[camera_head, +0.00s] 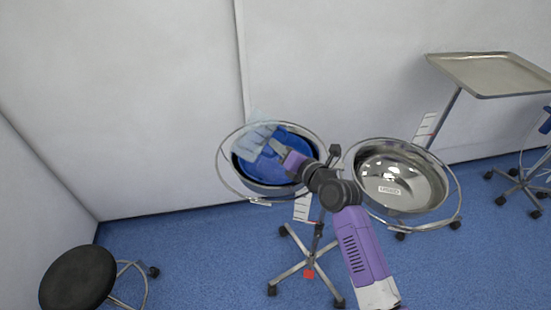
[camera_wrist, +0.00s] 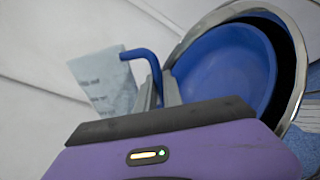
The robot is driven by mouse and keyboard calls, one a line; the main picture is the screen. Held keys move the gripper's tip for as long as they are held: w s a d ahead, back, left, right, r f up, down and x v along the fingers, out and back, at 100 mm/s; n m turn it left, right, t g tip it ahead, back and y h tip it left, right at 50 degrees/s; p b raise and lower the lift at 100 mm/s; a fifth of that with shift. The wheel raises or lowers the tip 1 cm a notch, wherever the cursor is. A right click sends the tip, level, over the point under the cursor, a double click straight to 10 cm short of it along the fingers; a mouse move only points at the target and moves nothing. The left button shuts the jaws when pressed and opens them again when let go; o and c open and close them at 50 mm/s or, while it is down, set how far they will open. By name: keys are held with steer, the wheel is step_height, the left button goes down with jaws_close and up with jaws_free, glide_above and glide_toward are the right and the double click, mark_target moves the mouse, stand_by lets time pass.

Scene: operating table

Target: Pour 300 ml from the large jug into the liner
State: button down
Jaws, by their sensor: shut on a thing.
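The large jug (camera_head: 252,140) is a pale, see-through vessel over the left rim of the blue liner and looks tilted. The blue liner (camera_head: 270,165) sits in the left basin of a wheeled double stand; it also fills the basin in the wrist view (camera_wrist: 225,75). My gripper (camera_head: 280,148) is shut on the jug's handle and reaches over the liner from the right. In the wrist view the jug (camera_wrist: 105,85) shows printed marks and a blue handle (camera_wrist: 145,58). Its level and any liquid stream cannot be made out.
A bare steel basin (camera_head: 400,180) with a small label stands on the right of the stand. A steel tray (camera_head: 495,73) on a pole stands at the far right, and a black stool (camera_head: 78,280) at lower left. The wall is close behind the basins.

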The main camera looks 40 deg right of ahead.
steer(key=shift+f+b, duration=0.15)
steer(key=shift+b, duration=0.2)
steer(key=n+b, duration=0.1)
steer(key=d+b, duration=0.1)
steer(key=shift+r+n+h+b, duration=0.2)
steer(key=shift+n+h+b, duration=0.1)
steer(key=shift+n+b, duration=0.1)
steer(key=n+b, duration=0.1)
steer(key=b, duration=0.2)
steer(key=d+n+b, duration=0.1)
steer(key=b, duration=0.2)
steer(key=shift+w+f+t+h, duration=0.15)
steer(key=shift+f+t+h, duration=0.15)
steer(key=shift+f+t, duration=0.1)
steer(key=shift+w+n+b, duration=0.1)
steer(key=shift+n+b, duration=0.2)
steer(key=shift+b, duration=0.75)
steer(key=b, duration=0.5)
steer(key=shift+n, duration=0.3)
steer(key=b, duration=0.4)
steer(key=shift+r, duration=0.15)
steer(key=b, duration=0.4)
steer(key=shift+s+d+r+n+h, duration=0.1)
steer(key=shift+s+d+n+h, duration=0.1)
steer(key=shift+d+n+h, duration=0.15)
